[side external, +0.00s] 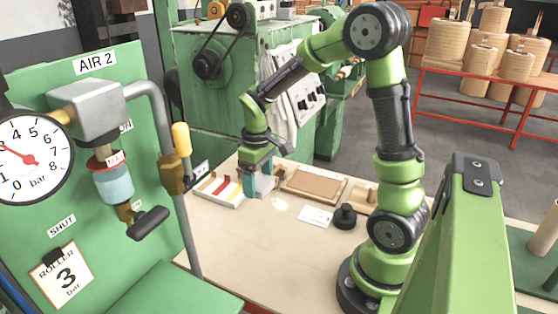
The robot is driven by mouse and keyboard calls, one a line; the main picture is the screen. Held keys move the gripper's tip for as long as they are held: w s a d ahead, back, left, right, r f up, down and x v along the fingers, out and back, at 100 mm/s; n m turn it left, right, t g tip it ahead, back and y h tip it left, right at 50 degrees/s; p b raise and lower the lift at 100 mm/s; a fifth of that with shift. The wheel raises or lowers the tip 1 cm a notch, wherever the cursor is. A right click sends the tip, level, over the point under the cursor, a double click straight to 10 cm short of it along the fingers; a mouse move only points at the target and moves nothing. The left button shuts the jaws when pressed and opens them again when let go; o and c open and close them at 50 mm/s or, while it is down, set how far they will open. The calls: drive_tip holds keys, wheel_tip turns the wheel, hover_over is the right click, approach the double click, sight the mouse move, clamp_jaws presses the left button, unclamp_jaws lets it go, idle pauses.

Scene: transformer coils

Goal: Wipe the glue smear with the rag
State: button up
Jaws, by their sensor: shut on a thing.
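My gripper (260,188) is low over the far left part of the bench. It is shut on a pale grey piece that looks like the rag (265,184), beside a teal finger. The rag's lower edge is at or just above the bench top; I cannot tell whether it touches. A pale, shiny patch that looks like the glue smear (280,204) lies on the bench just in front and to the right of the gripper. The rag and the patch appear apart.
A white tray (232,203) with red and yellow strips is close left of the gripper. A brown board in a wooden frame (315,186) lies to the right. A white card (315,216) and a black knobbed object (345,216) sit nearer. The bench front (255,245) is clear.

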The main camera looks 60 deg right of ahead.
drive_tip(key=w+d+f+m, duration=0.1)
drive_tip(key=d+f+m, duration=0.1)
drive_tip(key=d+m, duration=0.55)
drive_tip(key=m, duration=0.1)
hover_over(270, 201)
drive_tip(key=shift+w+f, duration=0.15)
drive_tip(key=shift+f, duration=3.05)
drive_tip(key=shift+s+f, duration=0.25)
drive_tip(key=shift+f, duration=0.55)
drive_tip(key=shift+c, duration=0.3)
drive_tip(key=shift+s+f, duration=0.15)
drive_tip(key=shift+s, duration=2.9)
drive_tip(key=shift+c, duration=0.5)
drive_tip(key=shift+w, duration=3.25)
wheel_tip(270, 201, up, 8)
drive_tip(key=shift+r, duration=0.2)
